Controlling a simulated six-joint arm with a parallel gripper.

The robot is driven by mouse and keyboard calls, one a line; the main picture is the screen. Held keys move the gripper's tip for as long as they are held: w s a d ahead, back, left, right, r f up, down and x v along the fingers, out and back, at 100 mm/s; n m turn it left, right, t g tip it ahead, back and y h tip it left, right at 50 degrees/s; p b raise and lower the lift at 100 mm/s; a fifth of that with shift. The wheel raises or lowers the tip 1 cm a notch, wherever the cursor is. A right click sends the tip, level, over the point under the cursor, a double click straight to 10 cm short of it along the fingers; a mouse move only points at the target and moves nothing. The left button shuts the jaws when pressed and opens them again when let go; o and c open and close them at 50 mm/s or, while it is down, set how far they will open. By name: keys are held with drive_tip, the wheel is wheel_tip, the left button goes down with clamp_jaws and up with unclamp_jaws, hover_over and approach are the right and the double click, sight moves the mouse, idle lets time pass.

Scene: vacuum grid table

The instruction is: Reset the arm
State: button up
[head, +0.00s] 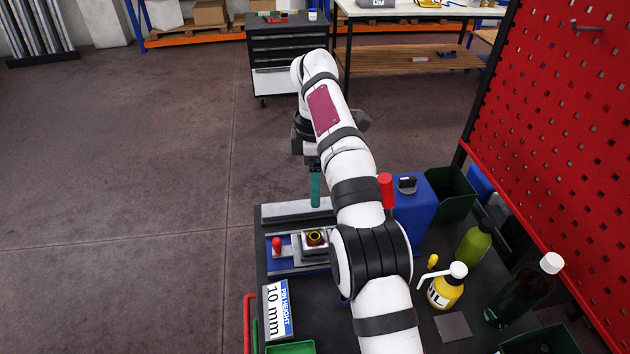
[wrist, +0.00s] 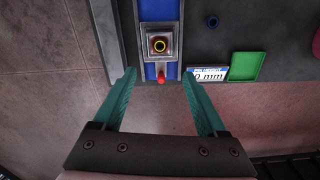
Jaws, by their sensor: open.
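My gripper (wrist: 160,105) is open in the wrist view, its two teal fingers spread wide with nothing between them. In the head view one teal finger of my gripper (head: 315,188) shows pointing down above the far edge of the table, partly hidden by my arm. A blue fixture (head: 283,262) with a metal block holding a dark ring with an orange rim (head: 316,238) sits on the table. In the wrist view the fixture (wrist: 160,10) lies beyond the fingertips, and the ring (wrist: 159,46) shows near the top centre.
A red-tipped knob (head: 277,243) stands on the fixture. A label card (head: 278,308) and a green tray (head: 291,348) lie in front. A blue box (head: 412,210), an oil bottle (head: 446,288) and a green bottle (head: 474,244) stand right of my arm. A red pegboard (head: 560,130) rises at right.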

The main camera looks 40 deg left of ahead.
idle(0.3)
drive_tip(key=s+d+r+m, duration=0.3)
drive_tip(key=d+r+m, duration=0.9)
drive_tip(key=d, duration=0.4)
drive_tip(key=s+d+m, duration=0.3)
drive_tip(key=d+m, duration=0.1)
drive_tip(key=d, duration=0.4)
drive_tip(key=s+d+f+m+y, duration=0.1)
drive_tip(key=s+d+f+m, duration=0.5)
drive_tip(key=s, duration=0.3)
drive_tip(key=s+d+f+m, duration=0.6)
drive_tip(key=s+m, duration=0.3)
drive_tip(key=shift+s+d+y, duration=0.35)
drive_tip(key=shift+d+y, duration=0.05)
